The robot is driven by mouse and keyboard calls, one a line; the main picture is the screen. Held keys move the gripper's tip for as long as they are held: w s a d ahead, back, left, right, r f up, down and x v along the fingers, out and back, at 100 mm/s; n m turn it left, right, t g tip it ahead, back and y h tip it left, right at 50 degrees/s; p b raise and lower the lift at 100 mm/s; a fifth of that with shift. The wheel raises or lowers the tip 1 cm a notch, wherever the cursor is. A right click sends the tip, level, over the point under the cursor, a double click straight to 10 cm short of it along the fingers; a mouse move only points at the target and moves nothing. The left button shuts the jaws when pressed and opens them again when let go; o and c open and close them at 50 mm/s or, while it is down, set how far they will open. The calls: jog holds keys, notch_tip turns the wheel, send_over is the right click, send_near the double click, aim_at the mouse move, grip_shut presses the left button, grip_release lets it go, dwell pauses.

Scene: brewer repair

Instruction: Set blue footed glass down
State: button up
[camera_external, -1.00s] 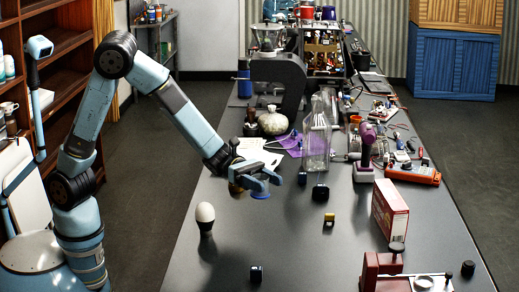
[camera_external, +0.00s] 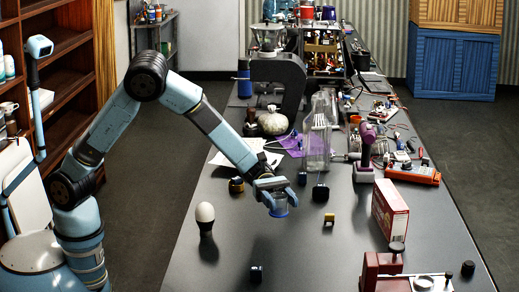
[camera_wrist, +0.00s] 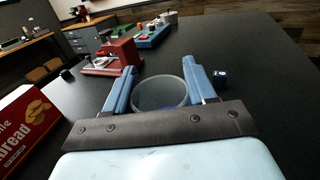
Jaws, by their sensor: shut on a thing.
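The blue footed glass (camera_external: 279,207) is a clear cup with a blue foot, held upright above the dark table in the external view. My gripper (camera_external: 280,196) is shut on it, with one finger on each side. In the wrist view, the glass's round rim (camera_wrist: 160,93) shows between the two blue fingers of my gripper (camera_wrist: 160,85). The glass's shadow falls on the table below and to its left, so it seems to be off the surface. Its foot is mostly hidden in the wrist view.
A white egg-shaped thing (camera_external: 205,214) stands to the left. A red box (camera_external: 390,212) and a red vise-like device (camera_external: 385,272) stand further right. The table's front middle is clear.

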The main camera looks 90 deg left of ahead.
jog(key=w+f, duration=0.1)
jog(key=f, duration=0.1)
jog(key=w+f, duration=0.2)
jog(key=w+d+f, duration=0.1)
jog(key=w+f, duration=0.1)
jog(key=shift+f, duration=0.1)
jog(key=shift+w+f, duration=0.1)
jog(key=shift+f, duration=1.35)
jog(key=shift+f, duration=0.1)
jog(key=o, duration=1.1)
